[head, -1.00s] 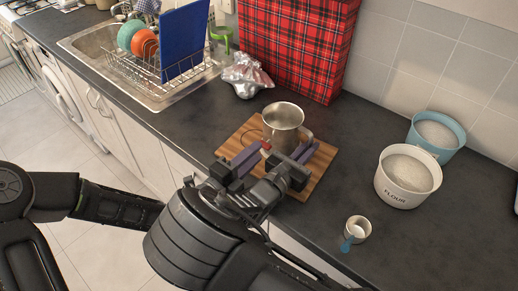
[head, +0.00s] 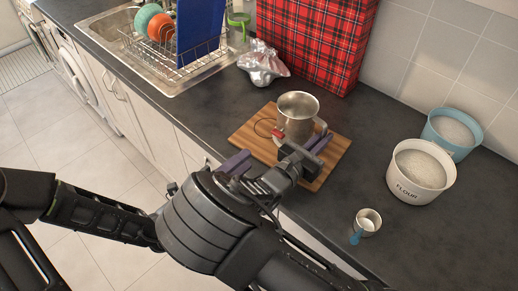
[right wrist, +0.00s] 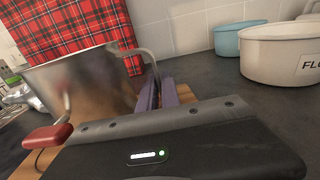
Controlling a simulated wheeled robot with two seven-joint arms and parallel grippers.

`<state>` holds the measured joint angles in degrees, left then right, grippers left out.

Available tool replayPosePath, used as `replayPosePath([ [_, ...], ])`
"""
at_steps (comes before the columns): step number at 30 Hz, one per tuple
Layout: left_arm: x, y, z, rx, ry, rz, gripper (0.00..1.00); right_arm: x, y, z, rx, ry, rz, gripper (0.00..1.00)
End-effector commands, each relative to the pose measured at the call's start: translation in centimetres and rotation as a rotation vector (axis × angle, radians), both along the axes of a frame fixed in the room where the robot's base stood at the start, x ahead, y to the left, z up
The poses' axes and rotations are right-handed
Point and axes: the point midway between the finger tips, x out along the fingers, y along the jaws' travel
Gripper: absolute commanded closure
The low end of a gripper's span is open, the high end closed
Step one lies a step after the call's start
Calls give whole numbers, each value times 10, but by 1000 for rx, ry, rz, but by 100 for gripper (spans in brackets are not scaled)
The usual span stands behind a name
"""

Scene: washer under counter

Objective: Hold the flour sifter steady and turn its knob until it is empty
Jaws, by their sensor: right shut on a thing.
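The metal sifter (head: 297,112) is upright over the wooden board (head: 250,131); I cannot tell whether it touches it. Its inside looks grey, and I cannot make out any flour. In the right wrist view its side (right wrist: 85,85) fills the left. My right gripper (head: 318,143) is shut on the sifter's handle (right wrist: 150,62), with purple fingers at the handle. The red knob (head: 278,133) sticks out on the sifter's near left side and shows large in the wrist view (right wrist: 48,136). My left gripper (head: 236,162) is left of the knob and apart from it; its fingers are mostly hidden.
The white flour tub (head: 420,172) and a blue tub (head: 452,135) stand at the right. A small cup with a blue handle (head: 367,222) is near the front edge. Crumpled foil (head: 263,66), a plaid box (head: 315,40) and a sink rack are behind. The counter between is clear.

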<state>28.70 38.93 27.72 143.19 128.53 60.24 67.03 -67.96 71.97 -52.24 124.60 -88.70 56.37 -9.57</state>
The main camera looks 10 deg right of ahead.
Motion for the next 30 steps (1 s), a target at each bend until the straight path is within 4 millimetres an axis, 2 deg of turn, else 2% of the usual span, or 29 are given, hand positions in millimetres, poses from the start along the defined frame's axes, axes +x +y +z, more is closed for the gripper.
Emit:
replayPosePath([
  [1,0,0,0,0,0,0,68,0,0,0,0,0,0,92],
  [10,0,0,0,0,0,0,68,0,0,0,0,0,0,68],
  [22,0,0,0,0,0,0,68,-4,6,0,1,0,2,68],
  [26,0,0,0,0,0,0,68,-14,18,0,2,-1,3,68],
  [30,0,0,0,0,0,0,68,-30,39,0,3,0,5,68],
])
